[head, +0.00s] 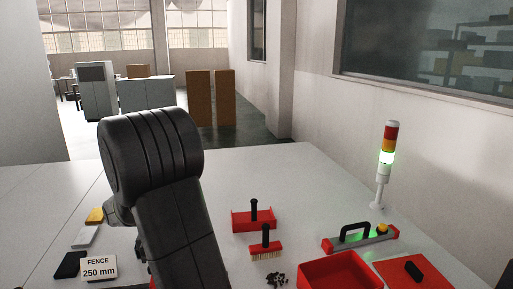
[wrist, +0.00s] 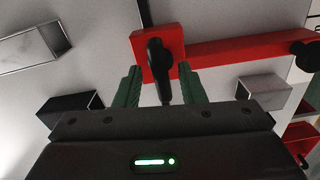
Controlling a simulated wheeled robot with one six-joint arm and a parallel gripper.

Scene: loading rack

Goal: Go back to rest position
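My gripper (wrist: 158,67) shows in the wrist view with its two green fingers spread apart. A black lever handle (wrist: 158,58) on a red block (wrist: 174,36) lies between the fingers in that picture, with a gap visible on each side. I cannot tell how far the fingertips are from it in depth. Nothing is held. In the head view my dark arm rises at centre left and hides my gripper and the table behind it.
A red bar (wrist: 235,48) runs right from the block. Open metal box sections (wrist: 35,45) lie nearby. In the head view the white table holds a brush (head: 265,247), a red bin (head: 340,270), a signal tower (head: 386,160) and a "FENCE 250 mm" sign (head: 99,268). The table's far middle is clear.

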